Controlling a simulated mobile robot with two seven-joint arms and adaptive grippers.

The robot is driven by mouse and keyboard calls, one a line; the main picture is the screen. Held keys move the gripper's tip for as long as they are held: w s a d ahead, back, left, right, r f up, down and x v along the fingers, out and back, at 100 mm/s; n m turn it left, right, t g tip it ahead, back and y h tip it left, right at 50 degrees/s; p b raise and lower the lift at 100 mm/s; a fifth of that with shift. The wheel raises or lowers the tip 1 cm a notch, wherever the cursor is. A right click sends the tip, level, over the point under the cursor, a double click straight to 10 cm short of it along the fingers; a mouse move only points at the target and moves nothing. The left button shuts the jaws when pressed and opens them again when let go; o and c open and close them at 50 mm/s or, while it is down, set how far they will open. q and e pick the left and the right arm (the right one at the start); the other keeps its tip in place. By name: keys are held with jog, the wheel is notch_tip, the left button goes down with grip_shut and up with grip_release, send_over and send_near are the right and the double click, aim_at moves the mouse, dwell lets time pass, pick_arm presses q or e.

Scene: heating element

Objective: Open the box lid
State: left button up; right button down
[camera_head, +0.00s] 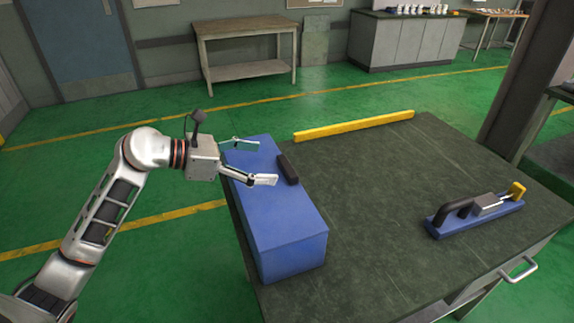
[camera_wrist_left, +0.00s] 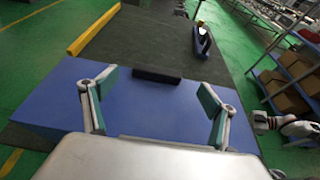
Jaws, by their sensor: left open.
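The blue box (camera_head: 285,218) stands along the left edge of the dark table, its lid closed. A black handle (camera_head: 288,168) sits on the lid's right side. My left gripper (camera_head: 254,161) is over the far part of the box, its fingers open and pointing right towards the handle. In the left wrist view the blue lid (camera_wrist_left: 150,112) lies under the spread fingers. The handle (camera_wrist_left: 157,76) shows between and just beyond the fingertips, with nothing held. My right gripper is not in the head view; a small white and orange arm part shows at the right of the left wrist view.
A blue fixture (camera_head: 475,218) with a black handle and a yellow end lies on the table's right side. A yellow bar (camera_head: 355,125) runs along the far edge. The table middle (camera_head: 370,190) is clear. Shelves (camera_wrist_left: 290,75) with boxes stand beyond the table.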

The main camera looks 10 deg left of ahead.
aim_at(286, 165)
pick_arm(q)
jog(key=shift+w+f, duration=0.1)
jog(key=shift+f, duration=0.05)
jog(key=shift+w+d+f, duration=0.15)
jog(key=shift+w+d, duration=0.05)
jog(key=x, duration=0.7)
jog(key=shift+s+f, duration=0.1)
jog(key=shift+a, duration=0.1)
jog(key=c, duration=1.6)
